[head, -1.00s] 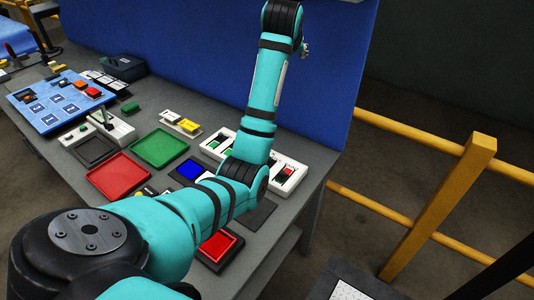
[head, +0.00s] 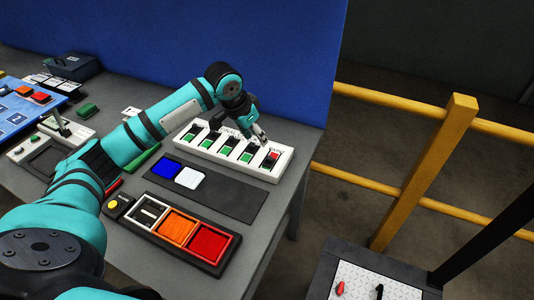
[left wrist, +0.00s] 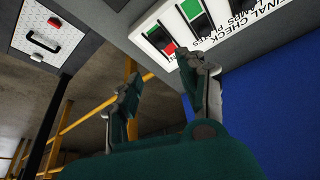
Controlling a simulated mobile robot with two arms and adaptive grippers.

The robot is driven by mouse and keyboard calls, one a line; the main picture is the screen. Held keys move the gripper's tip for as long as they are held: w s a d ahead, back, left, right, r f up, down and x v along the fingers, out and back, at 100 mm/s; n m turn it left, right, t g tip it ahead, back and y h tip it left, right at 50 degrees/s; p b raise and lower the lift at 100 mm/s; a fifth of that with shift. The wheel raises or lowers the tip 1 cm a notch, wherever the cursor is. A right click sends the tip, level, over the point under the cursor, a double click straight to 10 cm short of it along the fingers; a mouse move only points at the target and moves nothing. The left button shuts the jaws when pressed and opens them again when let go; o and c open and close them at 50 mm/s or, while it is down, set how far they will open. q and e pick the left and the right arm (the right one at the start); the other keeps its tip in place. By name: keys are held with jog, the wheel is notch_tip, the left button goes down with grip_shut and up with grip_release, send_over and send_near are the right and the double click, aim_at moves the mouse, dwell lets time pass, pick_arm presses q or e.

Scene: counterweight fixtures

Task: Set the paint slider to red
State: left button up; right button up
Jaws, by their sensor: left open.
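My left gripper (head: 262,138) is open and empty, just above the right end of a white switch panel (head: 222,164). In the left wrist view its two fingers (left wrist: 172,72) are apart, with one fingertip over the panel's edge lettering. The panel has several black slots with green parts, and a red part (head: 271,157) in the rightmost slot. That red part also shows in the left wrist view (left wrist: 170,48). No part is clearly labelled as the paint slider. A dark tray (head: 212,264) in front holds a yellow round button, a white-framed slot, an orange square and a red square.
A dark mat (head: 228,203) carries a blue and a white tile. My left arm crosses the grey table. A blue partition (head: 270,60) stands behind the panel. Yellow rails (head: 390,105) and a stand with a white perforated top (head: 350,278) are at the right.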

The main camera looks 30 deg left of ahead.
aim_at(269, 158)
pick_arm(q)
jog(key=p+x, duration=0.2)
jog(key=x, duration=0.9)
jog(key=shift+w+f, duration=0.1)
jog(key=shift+f, duration=0.1)
jog(key=shift+w+a+f, duration=0.1)
jog(key=shift+w+f, duration=0.1)
jog(key=shift+f, duration=0.35)
pick_arm(e)
jog(key=shift+a+r, duration=0.3)
jog(key=shift+r, duration=0.3)
jog(key=shift+a+r, duration=0.3)
jog(key=shift+r, duration=0.25)
pick_arm(q)
grip_shut()
pick_arm(e)
jog(key=shift+d, duration=0.45)
